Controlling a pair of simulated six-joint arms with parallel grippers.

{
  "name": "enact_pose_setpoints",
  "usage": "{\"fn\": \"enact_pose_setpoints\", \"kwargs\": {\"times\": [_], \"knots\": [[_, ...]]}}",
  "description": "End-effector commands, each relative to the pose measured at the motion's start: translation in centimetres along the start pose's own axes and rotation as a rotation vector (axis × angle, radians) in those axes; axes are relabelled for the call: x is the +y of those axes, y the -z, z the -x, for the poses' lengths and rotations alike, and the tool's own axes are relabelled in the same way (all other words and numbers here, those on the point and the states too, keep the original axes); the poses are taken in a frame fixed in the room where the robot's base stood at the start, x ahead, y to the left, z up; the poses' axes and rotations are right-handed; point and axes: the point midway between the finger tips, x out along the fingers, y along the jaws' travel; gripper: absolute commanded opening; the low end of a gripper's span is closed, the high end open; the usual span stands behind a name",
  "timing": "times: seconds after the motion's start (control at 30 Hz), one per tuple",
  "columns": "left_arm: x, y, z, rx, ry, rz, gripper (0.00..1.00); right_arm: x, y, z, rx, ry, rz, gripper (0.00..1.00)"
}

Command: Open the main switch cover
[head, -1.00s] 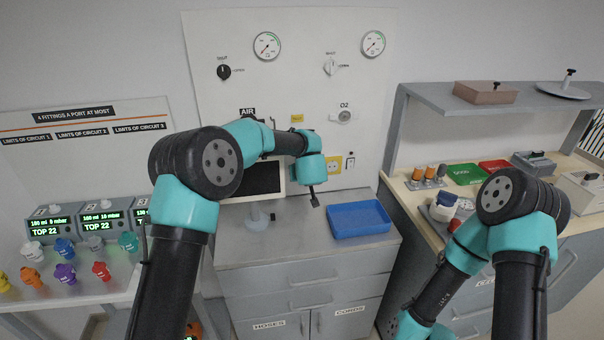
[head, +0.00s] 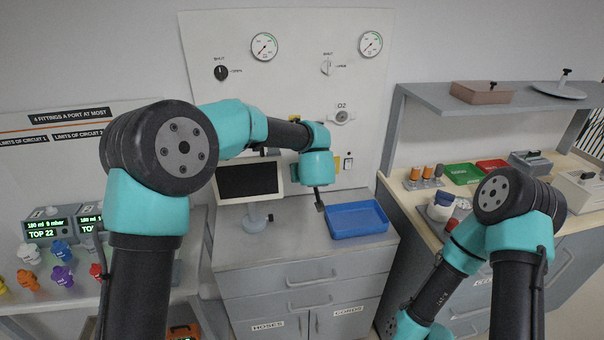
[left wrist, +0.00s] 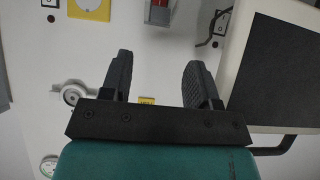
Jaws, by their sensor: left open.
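My left gripper (left wrist: 160,80) is open and empty, its two dark fingers apart and pointing at the white wall panel. In the left wrist view, which shows the panel upside down, a small grey housing with a red part (left wrist: 160,12) sits at the top edge, partly cut off. It looks like the main switch with its cover; whether the cover is shut I cannot tell. It lies beyond the fingertips, apart from them. In the head view my left wrist hides this spot and the fingers. My right gripper is out of view.
A yellow socket (left wrist: 90,9) is beside the housing. A monitor (head: 249,180) stands close to my left wrist and shows in the left wrist view (left wrist: 275,75). The O2 outlet (head: 342,117) is above my wrist. A blue tray (head: 357,220) lies on the cabinet top below.

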Motion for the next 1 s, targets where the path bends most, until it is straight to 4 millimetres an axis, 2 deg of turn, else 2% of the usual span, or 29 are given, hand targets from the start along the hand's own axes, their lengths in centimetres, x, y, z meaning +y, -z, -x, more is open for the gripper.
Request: {"fn": "enact_pose_setpoints", "kwargs": {"times": [0.03, 0.2, 0.4, 0.83, 1.0], "knots": [[0.1, 0.1, 1.1, 0.002, -0.002, 0.000, 0.55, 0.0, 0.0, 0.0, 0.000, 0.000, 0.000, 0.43], [0.0, 0.1, 4.3, 0.001, -0.002, 0.000, 0.55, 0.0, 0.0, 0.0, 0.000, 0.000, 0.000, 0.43], [0.0, 0.0, 6.8, 0.001, -0.001, 0.000, 0.55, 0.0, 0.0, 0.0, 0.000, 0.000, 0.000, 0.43], [0.0, 0.0, 7.3, 0.000, 0.000, 0.000, 0.55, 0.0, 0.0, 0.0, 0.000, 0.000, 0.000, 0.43], [0.3, 0.8, 6.9, 0.035, -0.039, 0.022, 0.55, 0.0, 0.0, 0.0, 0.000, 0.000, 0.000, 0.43]]}}
